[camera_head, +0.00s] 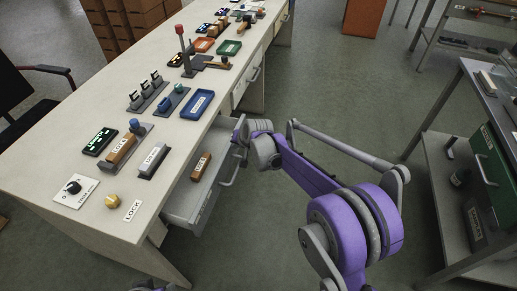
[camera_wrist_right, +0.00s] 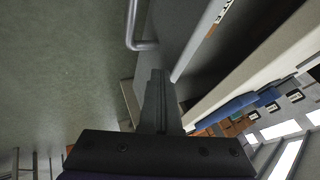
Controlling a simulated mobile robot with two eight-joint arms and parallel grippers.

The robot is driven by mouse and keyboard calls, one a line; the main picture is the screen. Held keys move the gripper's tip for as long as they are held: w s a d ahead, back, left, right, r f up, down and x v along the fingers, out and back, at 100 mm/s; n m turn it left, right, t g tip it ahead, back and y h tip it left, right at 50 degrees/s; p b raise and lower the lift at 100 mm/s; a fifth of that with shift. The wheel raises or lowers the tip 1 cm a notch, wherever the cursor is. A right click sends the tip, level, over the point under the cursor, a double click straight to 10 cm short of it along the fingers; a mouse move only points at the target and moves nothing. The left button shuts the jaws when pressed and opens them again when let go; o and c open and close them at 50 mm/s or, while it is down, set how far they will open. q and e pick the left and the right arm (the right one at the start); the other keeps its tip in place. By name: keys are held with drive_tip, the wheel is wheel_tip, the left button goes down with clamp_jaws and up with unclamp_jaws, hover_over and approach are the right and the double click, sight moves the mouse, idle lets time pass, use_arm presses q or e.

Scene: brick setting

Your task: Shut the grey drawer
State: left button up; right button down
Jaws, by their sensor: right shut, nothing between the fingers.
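The grey drawer (camera_head: 184,207) stands pulled out from the long bench, with a labelled brown block (camera_head: 201,167) inside it. Its bar handle (camera_head: 233,166) is on the front panel, facing right. My right gripper (camera_head: 239,127) is at the drawer's far front corner, its fingers partly hidden by my wrist. In the right wrist view, the shut, empty fingers (camera_wrist_right: 158,78) lie close by the drawer's front panel (camera_wrist_right: 178,28), near the handle (camera_wrist_right: 141,44). I cannot tell whether they touch it.
The pale bench top (camera_head: 60,160) carries switches, a blue tray (camera_head: 197,104), a brass knob (camera_head: 112,201) and labelled blocks. A metal shelf unit with a green case (camera_head: 490,165) stands at right. Open floor lies between.

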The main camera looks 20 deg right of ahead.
drive_tip(key=w+a, duration=0.5)
drive_tip(key=a, duration=0.4)
drive_tip(key=shift+w+p, duration=0.3)
drive_tip(key=shift+p, duration=0.05)
drive_tip(key=shift+a+r, duration=0.1)
drive_tip(key=shift+a, duration=0.05)
